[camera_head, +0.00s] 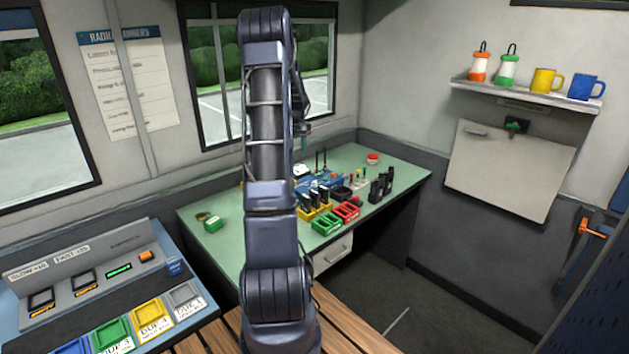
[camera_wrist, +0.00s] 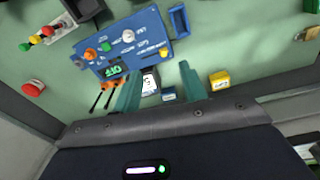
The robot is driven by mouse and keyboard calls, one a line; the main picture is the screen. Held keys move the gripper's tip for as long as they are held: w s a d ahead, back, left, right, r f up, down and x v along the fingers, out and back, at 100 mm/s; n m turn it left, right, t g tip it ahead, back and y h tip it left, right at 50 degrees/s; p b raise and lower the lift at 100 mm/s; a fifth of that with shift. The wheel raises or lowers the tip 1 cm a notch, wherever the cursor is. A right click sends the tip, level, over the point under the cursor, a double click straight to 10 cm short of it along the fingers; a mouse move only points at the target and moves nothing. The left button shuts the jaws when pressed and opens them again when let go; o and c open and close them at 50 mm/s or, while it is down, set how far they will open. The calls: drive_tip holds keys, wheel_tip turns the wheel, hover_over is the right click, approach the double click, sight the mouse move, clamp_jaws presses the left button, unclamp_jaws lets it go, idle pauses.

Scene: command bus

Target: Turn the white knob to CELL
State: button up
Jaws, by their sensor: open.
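The white knob (camera_wrist: 128,36) sits on the face of a blue control box (camera_wrist: 148,28) in the wrist view. Its pointer and the lettering around it are too small to read, so I cannot tell its setting. The box also carries an orange knob (camera_wrist: 90,53), a green button (camera_wrist: 105,46), a yellow button (camera_wrist: 163,52) and a green-lit display (camera_wrist: 115,70). My gripper (camera_wrist: 160,69) is open, its two teal fingers apart and clear of the white knob. In the head view the blue box (camera_head: 328,180) is partly hidden behind my arm and other items.
The green table (camera_head: 405,173) holds red and green trays (camera_head: 327,224), black upright radios (camera_head: 381,187) and a red button (camera_head: 373,158). In the wrist view, a small yellow box (camera_wrist: 219,80) lies beside the right finger. The table's left part is mostly clear.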

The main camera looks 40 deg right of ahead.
hover_over(314, 182)
wheel_tip(314, 182, down, 7)
drive_tip(key=f, duration=1)
drive_tip(key=shift+d+f, duration=0.2)
clamp_jaws()
